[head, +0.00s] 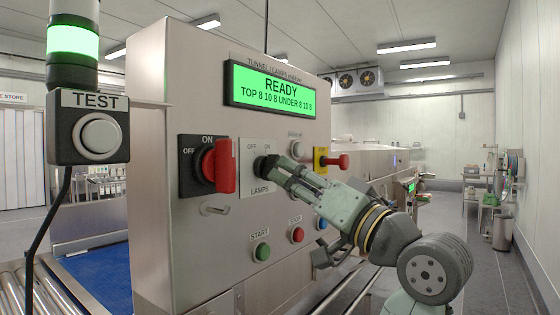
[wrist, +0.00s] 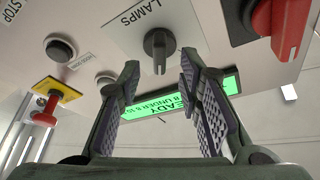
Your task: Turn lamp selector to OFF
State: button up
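The lamp selector is a black rotary knob (head: 259,164) on a white LAMPS plate (head: 256,189), with OFF at upper left and ON at upper right. My gripper partly covers it in the head view. In the wrist view the knob (wrist: 158,46) shows clear, just ahead of the fingertips; its grip bar runs up and down the picture. My gripper (wrist: 159,64) is open, with one finger on each side of the knob's line and gaps on both sides. My gripper (head: 274,167) also shows in the head view, close in front of the plate.
A red ON/OFF rotary switch (head: 222,166) stands just left of the plate. A red knob on a yellow plate (head: 335,161) is to the right. START (head: 261,252) and STOP (head: 297,235) buttons sit below. A green display (head: 271,89) reads READY above.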

aim_at(277, 169)
jog(key=p+x, duration=0.1)
jog(key=x, duration=0.3)
jog(key=shift+c, duration=0.5)
grip_shut()
